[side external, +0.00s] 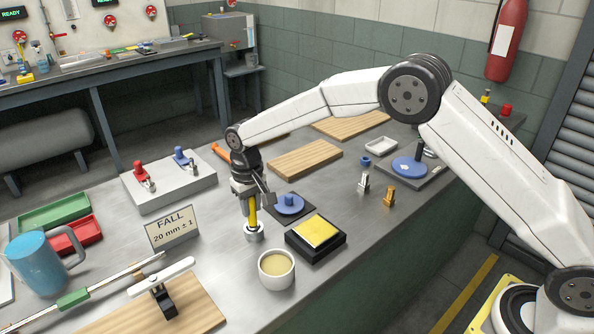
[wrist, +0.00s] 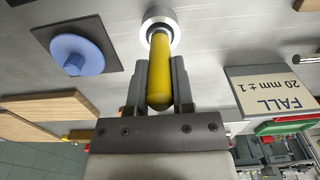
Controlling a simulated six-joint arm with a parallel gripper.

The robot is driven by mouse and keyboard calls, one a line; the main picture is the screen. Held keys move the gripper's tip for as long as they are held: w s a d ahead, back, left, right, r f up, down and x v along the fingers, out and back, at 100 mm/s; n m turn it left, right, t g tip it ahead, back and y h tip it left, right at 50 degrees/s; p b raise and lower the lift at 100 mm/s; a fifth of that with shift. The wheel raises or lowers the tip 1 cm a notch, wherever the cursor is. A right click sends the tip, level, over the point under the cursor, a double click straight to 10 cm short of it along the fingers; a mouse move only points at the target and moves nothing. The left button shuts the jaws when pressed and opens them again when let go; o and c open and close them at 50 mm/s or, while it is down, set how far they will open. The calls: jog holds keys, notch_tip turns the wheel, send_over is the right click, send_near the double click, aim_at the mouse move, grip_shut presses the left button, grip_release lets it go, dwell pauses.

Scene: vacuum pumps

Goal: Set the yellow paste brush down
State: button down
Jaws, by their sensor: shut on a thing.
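The yellow paste brush (side external: 252,212) stands upright in the side external view, its lower end at a small round metal holder (side external: 254,233). My gripper (side external: 250,200) is shut on the brush's yellow handle. In the wrist view the yellow handle (wrist: 160,75) runs between the two fingers of my gripper (wrist: 160,85), and its far end meets the ring of the metal holder (wrist: 157,22). The brush's bristles are hidden. I cannot tell whether the brush rests on the holder's bottom.
A cup of pale paste (side external: 277,268) and a black tray with a yellow pad (side external: 317,237) stand close in front. A blue disc on a dark plate (side external: 289,204) is to the right. The FALL sign (side external: 172,228) stands to the left. Wooden boards (side external: 305,160) lie behind.

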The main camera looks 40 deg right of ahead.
jog(key=shift+c, duration=2)
grip_release()
jog(key=shift+r, duration=0.1)
jog(key=shift+r, duration=3.8)
grip_shut()
